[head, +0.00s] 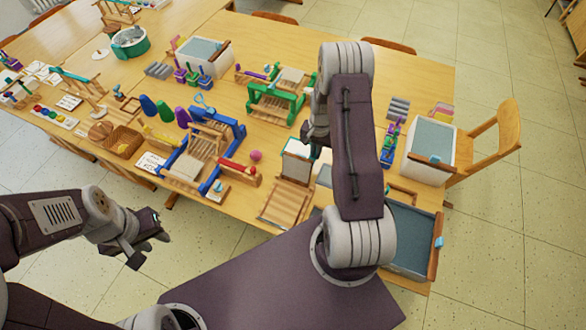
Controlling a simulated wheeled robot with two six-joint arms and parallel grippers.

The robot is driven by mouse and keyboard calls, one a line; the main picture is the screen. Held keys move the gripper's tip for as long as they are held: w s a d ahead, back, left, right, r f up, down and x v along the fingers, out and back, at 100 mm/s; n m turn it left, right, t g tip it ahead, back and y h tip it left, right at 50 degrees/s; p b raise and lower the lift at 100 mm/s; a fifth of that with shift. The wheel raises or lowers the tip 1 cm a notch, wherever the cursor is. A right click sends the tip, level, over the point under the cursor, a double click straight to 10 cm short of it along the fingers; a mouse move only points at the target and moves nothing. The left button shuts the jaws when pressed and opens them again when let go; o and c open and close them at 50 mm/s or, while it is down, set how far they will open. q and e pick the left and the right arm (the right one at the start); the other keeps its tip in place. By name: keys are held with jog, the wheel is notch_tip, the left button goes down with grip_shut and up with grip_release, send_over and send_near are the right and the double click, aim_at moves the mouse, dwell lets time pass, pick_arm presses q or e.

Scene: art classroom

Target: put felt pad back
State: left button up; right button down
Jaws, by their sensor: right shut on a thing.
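My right gripper (308,148) is over the table, partly hidden behind my own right arm. It is shut on a thin whitish pad, which I take to be the felt pad (296,149). The pad is above or against a wooden frame or stand (296,168); I cannot tell whether they touch. A slatted wooden rack (285,203) lies just in front of it at the table's near edge. My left gripper (150,246) is off the table's front edge at the left, empty, with its fingers apart.
A blue loom (208,160) and a green loom (275,103) stand on the table. Water tubs stand at the right (431,150), near right (411,238) and back (203,56). The chair (493,140) is at right.

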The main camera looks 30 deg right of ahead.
send_over(314, 172)
notch_tip(314, 172, down, 5)
jog(key=shift+d+f+p, duration=0.1)
jog(key=shift+p, duration=0.25)
jog(key=shift+w+f, duration=0.1)
jog(key=shift+f, duration=0.3)
notch_tip(314, 172, down, 4)
jog(key=shift+r, duration=0.15)
jog(key=shift+f, duration=0.3)
jog(key=c, duration=1.6)
grip_release()
